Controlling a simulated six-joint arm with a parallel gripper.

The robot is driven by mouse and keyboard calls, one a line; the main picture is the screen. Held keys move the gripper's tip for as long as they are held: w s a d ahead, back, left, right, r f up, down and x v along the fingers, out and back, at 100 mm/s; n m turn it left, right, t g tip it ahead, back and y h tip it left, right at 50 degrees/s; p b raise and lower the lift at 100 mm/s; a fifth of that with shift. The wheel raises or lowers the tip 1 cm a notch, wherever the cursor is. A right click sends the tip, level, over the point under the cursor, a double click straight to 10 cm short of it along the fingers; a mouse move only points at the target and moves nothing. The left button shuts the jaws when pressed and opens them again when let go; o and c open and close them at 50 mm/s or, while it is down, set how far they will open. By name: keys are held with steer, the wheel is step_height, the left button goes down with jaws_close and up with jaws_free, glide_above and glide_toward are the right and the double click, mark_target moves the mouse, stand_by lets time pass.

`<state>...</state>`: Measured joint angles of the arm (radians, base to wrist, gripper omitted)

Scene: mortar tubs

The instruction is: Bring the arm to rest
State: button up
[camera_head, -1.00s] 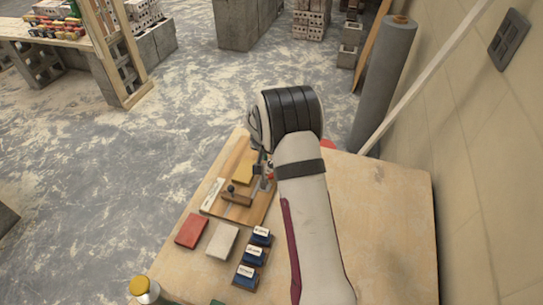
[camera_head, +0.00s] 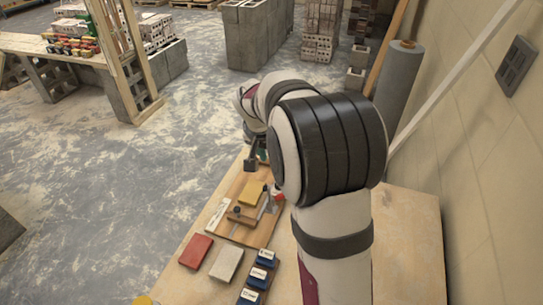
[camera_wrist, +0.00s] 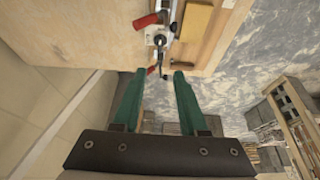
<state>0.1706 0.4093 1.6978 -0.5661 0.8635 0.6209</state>
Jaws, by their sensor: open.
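My gripper (camera_wrist: 159,75) shows in the wrist view with its two green fingers apart and nothing between them. Beyond the fingertips are the edge of the wooden board (camera_wrist: 213,48) and a metal clamp with red handles (camera_wrist: 160,37). In the head view my arm is bent, its large black-banded joint in front of the table (camera_head: 410,235). The end of the arm is near the far end of the board (camera_head: 262,236), mostly hidden behind my own links. I cannot tell its exact height above the table.
The board carries a yellow block (camera_head: 252,192) and a wooden-handled tool (camera_head: 241,216). A red block (camera_head: 196,251), a pale block (camera_head: 226,263) and blue labelled tubs (camera_head: 257,278) lie nearer. A wall and a grey roll (camera_head: 400,85) stand right.

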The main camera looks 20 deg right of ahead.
steer(key=s+a+n+g+y, duration=0.1)
steer(key=s+a, duration=0.4)
steer(key=s, duration=0.6)
steer(key=s+a+r+n+g+y, duration=0.1)
steer(key=s+a+y, duration=0.1)
steer(key=s+a, duration=0.4)
steer(key=s+a+r+n+g+y, duration=0.1)
steer(key=s+a, duration=0.4)
steer(key=s, duration=1.1)
steer(key=shift+a+n+y, duration=0.25)
steer(key=shift+n+y, duration=0.05)
steer(key=shift+y, duration=0.3)
